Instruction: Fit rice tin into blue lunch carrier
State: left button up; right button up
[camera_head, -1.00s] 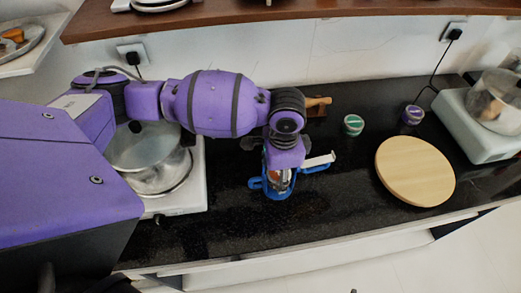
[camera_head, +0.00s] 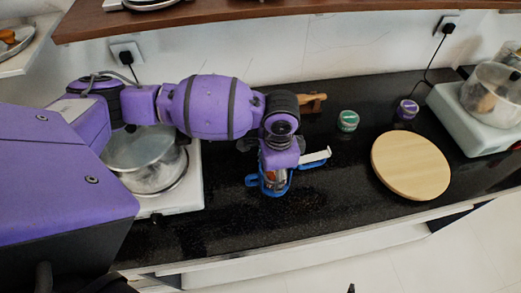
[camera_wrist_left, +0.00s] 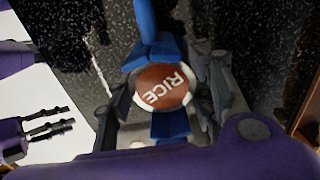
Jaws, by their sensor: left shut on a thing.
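The rice tin (camera_wrist_left: 165,88) shows its round brown lid, lettered RICE, between the fingers of my left gripper (camera_wrist_left: 166,100) in the left wrist view. My left gripper is shut on it. The blue lunch carrier (camera_head: 251,181) stands on the dark counter under my left gripper (camera_head: 274,178) in the head view. In the left wrist view blue parts of the carrier (camera_wrist_left: 153,52) show on two sides of the tin. The tin is at the carrier; my fingers hide how deep it sits. What seems to be my right gripper (camera_wrist_left: 72,116) shows small at the left; its opening is unclear.
A pale round board (camera_head: 411,166) lies right of the carrier. A green-lidded jar (camera_head: 347,121) and a purple-lidded jar (camera_head: 406,110) stand behind. A steel pot (camera_head: 143,160) is on the left stove. The counter in front of the carrier is clear.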

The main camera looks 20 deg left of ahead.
pick_arm(q)
jog(key=shift+w+f, duration=0.1)
dwell(0.3)
jog(key=shift+f, duration=0.35)
jog(key=o, duration=1.8)
jog(key=shift+c, duration=0.2)
